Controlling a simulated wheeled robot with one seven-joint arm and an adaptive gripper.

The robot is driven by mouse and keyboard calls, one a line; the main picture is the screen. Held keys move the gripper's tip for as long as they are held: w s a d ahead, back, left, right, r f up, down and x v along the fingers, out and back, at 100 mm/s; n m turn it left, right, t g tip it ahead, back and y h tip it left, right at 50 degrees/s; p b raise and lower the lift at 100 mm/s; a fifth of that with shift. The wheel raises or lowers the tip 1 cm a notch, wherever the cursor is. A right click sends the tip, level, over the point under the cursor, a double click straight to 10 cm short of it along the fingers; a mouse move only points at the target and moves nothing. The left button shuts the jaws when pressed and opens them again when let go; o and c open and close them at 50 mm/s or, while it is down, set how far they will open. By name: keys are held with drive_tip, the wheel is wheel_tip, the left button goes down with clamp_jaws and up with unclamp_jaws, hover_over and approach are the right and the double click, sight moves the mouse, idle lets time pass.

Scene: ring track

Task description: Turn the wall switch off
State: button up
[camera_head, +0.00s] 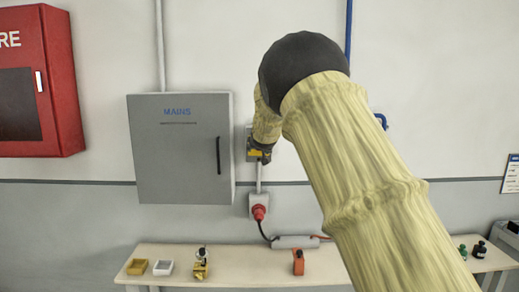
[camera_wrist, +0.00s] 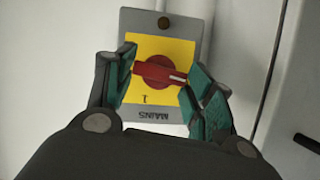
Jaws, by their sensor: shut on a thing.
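The wall switch (camera_wrist: 140,22) is a grey plate marked MAINS, upside down in the wrist view, with a yellow square and a red rotary handle (camera_wrist: 155,71). The handle lies nearly level, tilted slightly, with a white mark at its right end. A "1" shows on the yellow below left of it. My gripper (camera_wrist: 158,75) is shut on the handle, with a green-padded finger at each end. In the head view the switch (camera_head: 247,140) is right of the grey cabinet, mostly hidden by my gripper (camera_head: 262,154) and arm.
A grey MAINS cabinet (camera_head: 158,165) hangs just left of the switch. A bench (camera_head: 225,270) with small items stands below that. A red fire box (camera_head: 55,80) hangs at far left.

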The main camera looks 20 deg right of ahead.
drive_tip(key=shift+a+f+n+g+h, duration=0.1)
drive_tip(key=shift+f+n+g+h, duration=0.25)
drive_tip(key=shift+n, duration=0.25)
drive_tip(key=shift+h+b, duration=0.25)
drive_tip(key=shift+b, duration=0.05)
drive_tip(key=o, duration=1)
drive_tip(key=shift+r, duration=0.15)
drive_tip(key=shift+s+r, duration=0.1)
drive_tip(key=shift+r, duration=0.05)
drive_tip(key=v, duration=1.1)
drive_tip(key=shift+s, duration=0.45)
